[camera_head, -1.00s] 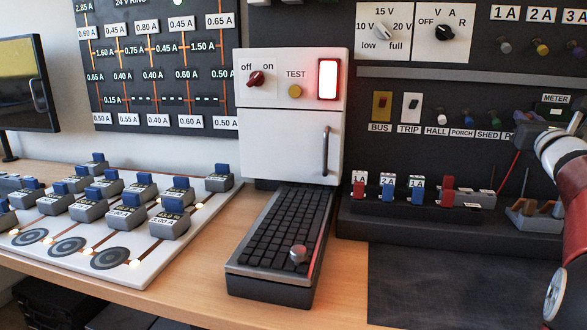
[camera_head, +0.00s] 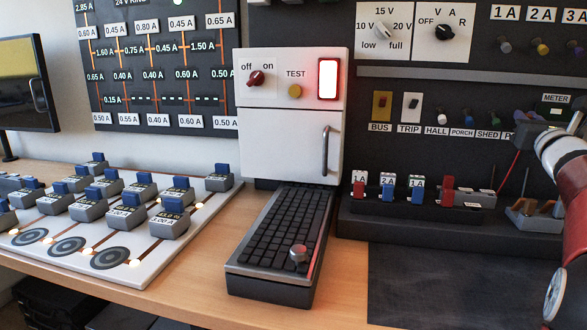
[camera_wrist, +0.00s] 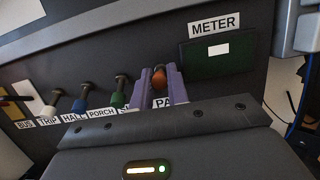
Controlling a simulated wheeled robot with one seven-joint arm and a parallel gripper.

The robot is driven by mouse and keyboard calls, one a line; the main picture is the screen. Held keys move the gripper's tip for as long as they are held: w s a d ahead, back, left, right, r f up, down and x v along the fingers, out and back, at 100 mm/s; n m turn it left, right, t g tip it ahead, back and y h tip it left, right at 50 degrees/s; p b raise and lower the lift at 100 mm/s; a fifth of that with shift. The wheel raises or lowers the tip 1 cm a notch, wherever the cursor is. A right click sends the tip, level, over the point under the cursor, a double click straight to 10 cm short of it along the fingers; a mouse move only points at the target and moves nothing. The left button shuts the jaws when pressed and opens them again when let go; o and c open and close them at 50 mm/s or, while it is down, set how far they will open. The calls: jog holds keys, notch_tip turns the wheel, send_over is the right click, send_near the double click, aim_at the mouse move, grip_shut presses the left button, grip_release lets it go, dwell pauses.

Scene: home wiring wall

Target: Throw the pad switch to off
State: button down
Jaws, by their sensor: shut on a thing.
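The pad switch (camera_wrist: 158,78) is a toggle with an orange-brown tip in the wrist view. It stands above a label (camera_wrist: 163,103) of which "PA" shows. My gripper (camera_wrist: 162,84) has two purple fingers, one on each side of the toggle, shut on it. The lower part of the lever is hidden by the fingers and the gripper body. In the head view my gripper (camera_head: 529,118) is at the dark panel at the right, and it hides the pad switch. I cannot tell from these views which way the lever is thrown.
Blue (camera_wrist: 78,105) and green (camera_wrist: 118,98) toggles stand left of my gripper in a row. The METER display (camera_wrist: 218,50) is close on the right. Small breakers (camera_head: 388,190) stand on a ledge below.

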jog(key=shift+w+f+b, duration=0.1)
jog(key=shift+f+b, duration=0.8)
jog(key=shift+b, duration=0.2)
jog(key=shift+w+f+b, duration=0.2)
jog(key=shift+f+b, duration=0.1)
jog(key=shift+b, duration=0.35)
dwell(0.4)
jog(key=shift+w+d+f+b, duration=0.1)
jog(key=shift+w+f+b, duration=0.05)
jog(key=shift+f+b, duration=0.15)
dwell(0.3)
jog(key=c, duration=1.3)
grip_release()
jog(key=shift+w, duration=0.15)
jog(key=shift+r, duration=0.15)
jog(key=shift+r, duration=0.15)
jog(key=shift+s, duration=0.25)
